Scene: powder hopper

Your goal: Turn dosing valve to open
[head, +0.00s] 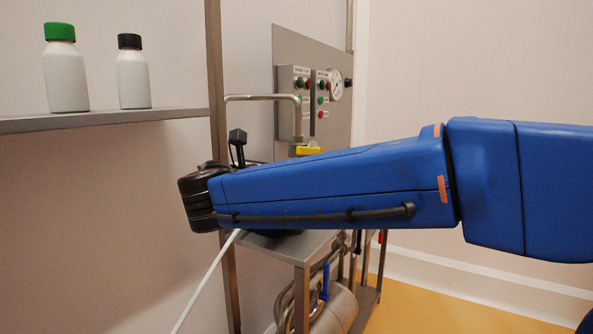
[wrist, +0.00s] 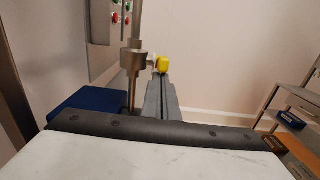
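The dosing valve has a yellow handle (head: 308,150), seen just above my blue arm in the head view. In the wrist view the yellow handle (wrist: 162,64) sits beside the metal valve body (wrist: 132,62) on a vertical pipe. My gripper (wrist: 161,78) shows as grey fingers close together, their tips at or just below the yellow handle. I cannot tell whether they touch or grip it. In the head view my arm hides the gripper and most of the valve.
A steel control panel (head: 338,85) with buttons and a gauge stands behind the valve. A shelf (head: 120,116) holds two white bottles at left. A steel frame and a cylindrical vessel (head: 336,312) are below my arm. A shelf unit (wrist: 295,100) stands right in the wrist view.

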